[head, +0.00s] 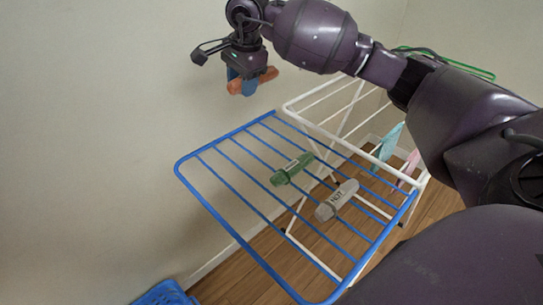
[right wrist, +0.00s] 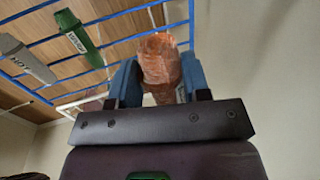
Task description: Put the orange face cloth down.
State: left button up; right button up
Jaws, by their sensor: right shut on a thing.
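The orange face cloth (head: 252,82) is rolled up and held in my right gripper (head: 243,80), high above the far left side of the drying rack's blue wing. In the right wrist view the orange cloth (right wrist: 160,60) sits between the two blue fingers of the right gripper (right wrist: 155,80). The cloth is clear of the rack in the head view. A green rolled cloth (head: 292,168) and a grey rolled cloth (head: 337,200) with a dark label lie on the blue bars. They also show in the right wrist view, green (right wrist: 80,38) and grey (right wrist: 25,58). My left gripper is out of view.
The blue rack wing (head: 222,222) has free bars on its left and near parts. The white rack frame (head: 318,92) stands behind, with teal (head: 388,142) and pink (head: 409,166) cloths hanging low. A blue basket (head: 164,294) stands at bottom left. A wall is close on the left.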

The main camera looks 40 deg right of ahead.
jog(key=s+x, duration=0.2)
jog(key=x, duration=0.5)
jog(key=b, duration=0.1)
send_over(247, 155)
jog(key=f, duration=0.8)
jog(key=shift+s+f, duration=0.15)
jog(key=shift+s, duration=0.15)
jog(key=shift+s+b+x, duration=0.15)
jog(key=shift+s+x, duration=0.05)
jog(key=shift+x, duration=0.85)
jog(key=shift+s+b+x, duration=0.15)
jog(key=shift+s+x, duration=0.1)
jog(key=shift+x, duration=0.85)
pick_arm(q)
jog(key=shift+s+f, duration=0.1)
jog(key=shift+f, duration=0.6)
pick_arm(e)
jog(key=shift+f, duration=0.1)
jog(key=o, duration=0.5)
jog(key=shift+f, duration=0.1)
jog(key=o, duration=0.5)
jog(key=shift+c, duration=0.2)
